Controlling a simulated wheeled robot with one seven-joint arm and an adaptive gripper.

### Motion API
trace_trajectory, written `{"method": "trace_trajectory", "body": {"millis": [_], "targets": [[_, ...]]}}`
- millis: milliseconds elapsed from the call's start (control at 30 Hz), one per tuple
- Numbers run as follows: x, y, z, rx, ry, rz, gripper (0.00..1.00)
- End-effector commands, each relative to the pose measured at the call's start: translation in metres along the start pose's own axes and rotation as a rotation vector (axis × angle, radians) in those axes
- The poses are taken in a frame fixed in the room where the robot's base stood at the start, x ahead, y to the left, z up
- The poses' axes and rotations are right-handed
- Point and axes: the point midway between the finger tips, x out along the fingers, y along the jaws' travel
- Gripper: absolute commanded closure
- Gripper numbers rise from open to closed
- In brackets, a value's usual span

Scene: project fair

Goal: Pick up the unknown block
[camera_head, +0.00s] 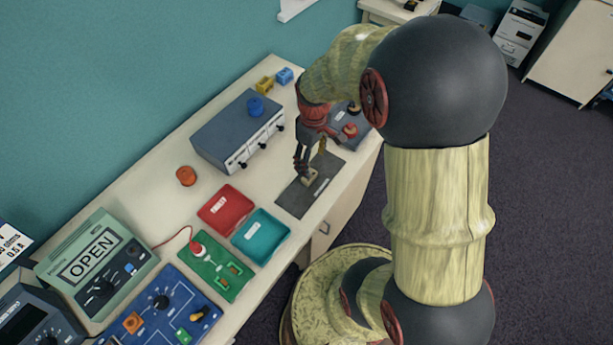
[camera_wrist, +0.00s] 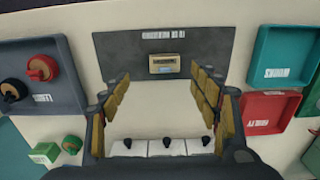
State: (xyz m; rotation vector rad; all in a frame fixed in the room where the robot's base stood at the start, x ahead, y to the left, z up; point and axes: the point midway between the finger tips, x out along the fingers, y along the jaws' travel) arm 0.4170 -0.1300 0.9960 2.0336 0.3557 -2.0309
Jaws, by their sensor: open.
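The unknown block (camera_head: 311,178) is a small beige block on a dark grey mat (camera_head: 292,200) near the table's front edge. My gripper (camera_head: 311,163) points down close above the block in the head view. In the wrist view my gripper (camera_wrist: 162,85) has its two padded fingers wide apart, with nothing held between them. Contact between fingers and block cannot be told.
A red tray (camera_head: 226,208) and a teal tray (camera_head: 262,236) lie left of the mat. A grey box with knobs (camera_head: 238,125) stands behind it. An orange knob (camera_head: 186,176) stands on bare table.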

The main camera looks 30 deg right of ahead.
Motion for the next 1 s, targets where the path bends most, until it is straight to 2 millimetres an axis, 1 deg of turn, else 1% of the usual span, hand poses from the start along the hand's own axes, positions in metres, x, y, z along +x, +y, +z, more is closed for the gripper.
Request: {"method": "trace_trajectory", "body": {"millis": [200,367,533,633,733,900,1000], "targets": [[0.023,-0.001,0.001,-0.003,-0.002,-0.002,0.38],[0.034,-0.004,0.001,-0.003,-0.003,-0.002,0.38],[0.058,-0.010,0.003,-0.002,-0.004,-0.003,0.38],[0.072,-0.009,0.002,-0.001,-0.003,-0.003,0.38],[0.076,-0.009,0.002,-0.001,-0.002,-0.002,0.38],[0.076,-0.009,0.002,-0.001,-0.001,-0.001,0.38],[0.075,-0.009,0.002,-0.001,-0.001,-0.001,0.43]]}}
